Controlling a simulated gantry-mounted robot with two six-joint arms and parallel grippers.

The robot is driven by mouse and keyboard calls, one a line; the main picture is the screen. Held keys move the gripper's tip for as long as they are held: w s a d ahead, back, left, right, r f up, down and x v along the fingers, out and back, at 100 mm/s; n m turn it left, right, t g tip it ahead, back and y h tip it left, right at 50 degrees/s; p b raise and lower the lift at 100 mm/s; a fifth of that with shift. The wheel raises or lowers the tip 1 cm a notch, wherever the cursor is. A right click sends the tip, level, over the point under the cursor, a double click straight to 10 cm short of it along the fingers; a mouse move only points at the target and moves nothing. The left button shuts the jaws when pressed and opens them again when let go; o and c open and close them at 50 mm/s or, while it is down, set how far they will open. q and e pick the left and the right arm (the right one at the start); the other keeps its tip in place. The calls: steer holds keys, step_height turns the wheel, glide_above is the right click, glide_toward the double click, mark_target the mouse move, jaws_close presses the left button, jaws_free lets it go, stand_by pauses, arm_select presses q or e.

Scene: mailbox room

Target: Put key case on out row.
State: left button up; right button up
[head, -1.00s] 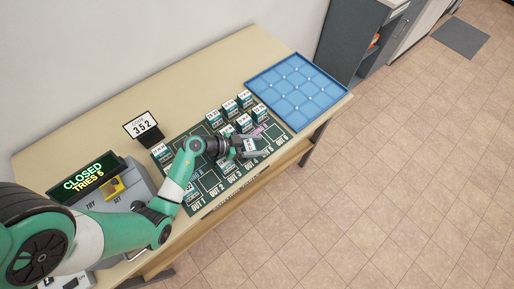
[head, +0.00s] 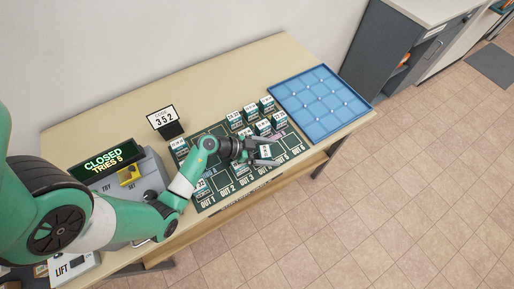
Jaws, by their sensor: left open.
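Several small key cases with white number labels and teal sides stand on a dark green mat (head: 226,190). One key case (head: 265,151) is at my left gripper (head: 272,151), which is open with its fingers around or just above it; I cannot tell if they touch. Other key cases (head: 250,112) stand in rows behind. The out row (head: 240,185) runs along the mat's front edge, with printed labels from OUT 1 to OUT 6. A key case (head: 200,188) stands near OUT 1. My left arm hides part of the mat. My right gripper is not in view.
A blue compartment tray (head: 318,93) lies at the table's right end. A grey box with a display reading CLOSED, TRIES 5 (head: 107,160) stands at the left. The table's back (head: 200,80) is clear.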

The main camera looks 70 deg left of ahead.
arm_select(q)
steer(key=p+v, duration=0.3)
steer(key=v, duration=0.7)
steer(key=shift+s+r+p, duration=0.2)
steer(key=shift+s+p, duration=0.1)
steer(key=shift+s, duration=0.05)
